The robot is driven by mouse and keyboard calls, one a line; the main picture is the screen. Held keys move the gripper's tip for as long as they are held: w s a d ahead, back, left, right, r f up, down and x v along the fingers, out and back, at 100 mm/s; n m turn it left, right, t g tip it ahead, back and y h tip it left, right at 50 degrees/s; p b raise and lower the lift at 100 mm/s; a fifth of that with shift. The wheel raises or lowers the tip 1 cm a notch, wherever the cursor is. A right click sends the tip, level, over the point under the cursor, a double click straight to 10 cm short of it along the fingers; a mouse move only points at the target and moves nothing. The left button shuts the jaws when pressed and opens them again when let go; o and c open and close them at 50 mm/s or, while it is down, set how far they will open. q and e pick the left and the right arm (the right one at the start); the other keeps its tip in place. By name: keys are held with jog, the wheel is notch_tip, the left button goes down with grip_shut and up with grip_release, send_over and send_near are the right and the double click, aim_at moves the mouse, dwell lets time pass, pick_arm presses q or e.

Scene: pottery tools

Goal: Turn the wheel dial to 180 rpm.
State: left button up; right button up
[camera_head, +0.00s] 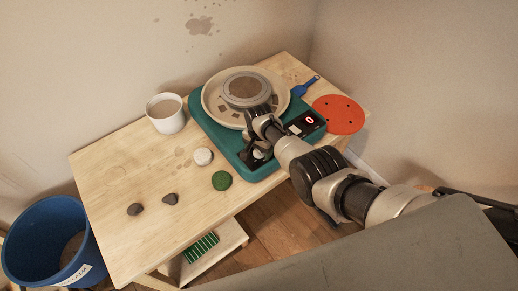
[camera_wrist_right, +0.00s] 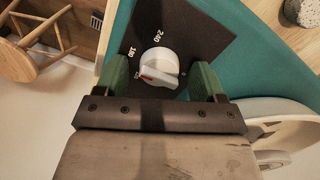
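The teal pottery wheel (camera_head: 233,152) stands on the wooden table, with a round pan and grey wheel head on top. Its display (camera_head: 309,121) shows a red 0. The white dial (camera_wrist_right: 158,66) sits on a dark panel marked 180 and 240 in the right wrist view. A small red mark shows on the dial's lower left part. My right gripper (camera_wrist_right: 162,80) is open, its two green-padded fingers on either side of the dial with visible gaps. In the head view the gripper (camera_head: 257,146) is over the dial and partly hides it. My left gripper is out of view.
A cup (camera_head: 166,114) stands behind left. A white round piece (camera_head: 203,156), a green round piece (camera_head: 221,180) and two dark stones (camera_head: 170,199) lie on the table (camera_head: 110,165). An orange disc (camera_head: 339,115) and blue tool (camera_head: 304,87) lie right. A blue bucket (camera_head: 50,235) stands left.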

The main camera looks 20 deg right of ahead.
jog(key=shift+r, duration=0.25)
notch_tip(320, 180, up, 9)
jog(key=p, duration=0.2)
jog(key=shift+p, duration=0.4)
jog(key=shift+r, duration=0.6)
